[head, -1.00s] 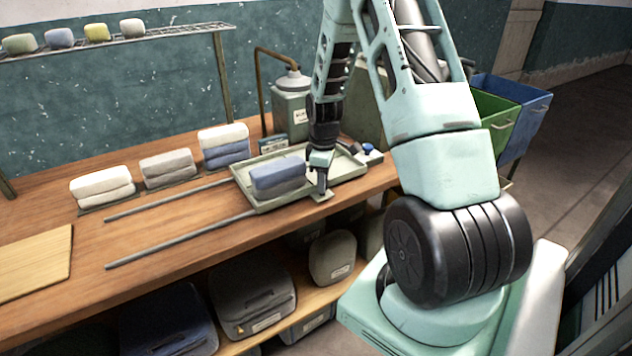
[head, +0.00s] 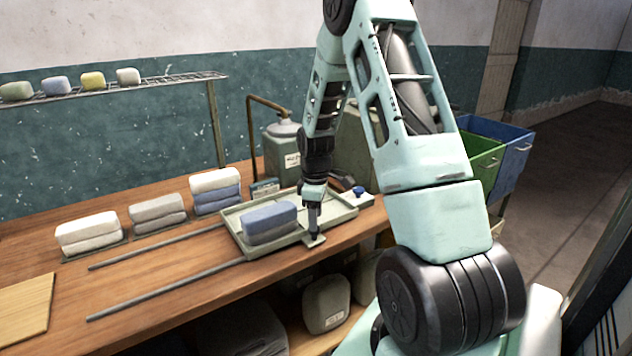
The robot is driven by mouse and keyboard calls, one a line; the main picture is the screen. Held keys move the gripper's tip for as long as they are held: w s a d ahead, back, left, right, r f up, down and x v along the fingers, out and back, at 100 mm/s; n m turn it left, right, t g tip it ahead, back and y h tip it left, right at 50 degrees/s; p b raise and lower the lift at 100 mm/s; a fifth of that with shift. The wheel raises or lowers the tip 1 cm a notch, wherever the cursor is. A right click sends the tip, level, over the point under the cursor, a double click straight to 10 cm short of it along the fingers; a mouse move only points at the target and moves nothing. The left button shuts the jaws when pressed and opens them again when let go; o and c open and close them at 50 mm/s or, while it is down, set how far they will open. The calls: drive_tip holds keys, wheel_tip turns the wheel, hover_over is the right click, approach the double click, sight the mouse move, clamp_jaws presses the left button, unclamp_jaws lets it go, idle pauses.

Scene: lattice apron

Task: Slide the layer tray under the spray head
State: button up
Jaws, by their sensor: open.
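The layer tray (head: 342,211) is a shallow pale green tray on the bench, at the right end of two grey rails (head: 165,287). A stack of blue over grey blocks (head: 269,222) sits in its left part. My gripper (head: 314,234) is open and points down at the tray's front edge, by a small flat tab. Its fingertips are small, and I cannot tell whether they touch the tab. A brown bent pipe (head: 251,130) rises behind the tray and arches to a grey-green canister (head: 283,150). I cannot make out a spray nozzle.
White (head: 88,232), grey (head: 157,211) and white-over-blue (head: 215,188) stacks stand behind the rails. A wooden board (head: 22,308) lies at the bench's left. A blue knob (head: 359,190) is right of the tray. Green (head: 484,165) and blue (head: 512,155) bins stand beyond my arm.

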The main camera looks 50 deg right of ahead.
wheel_tip(320, 180, up, 14)
drive_tip(key=b, duration=0.1)
drive_tip(key=shift+r, duration=0.25)
idle(0.5)
drive_tip(key=a+n, duration=0.1)
drive_tip(key=a, duration=2.4)
drive_tip(key=s+a+f+n, duration=0.1)
drive_tip(key=s+a+f, duration=0.1)
drive_tip(key=s+a, duration=1.6)
drive_tip(key=shift+s+f+y, duration=0.3)
drive_tip(key=shift+s+f, duration=0.05)
drive_tip(key=shift+s, duration=0.85)
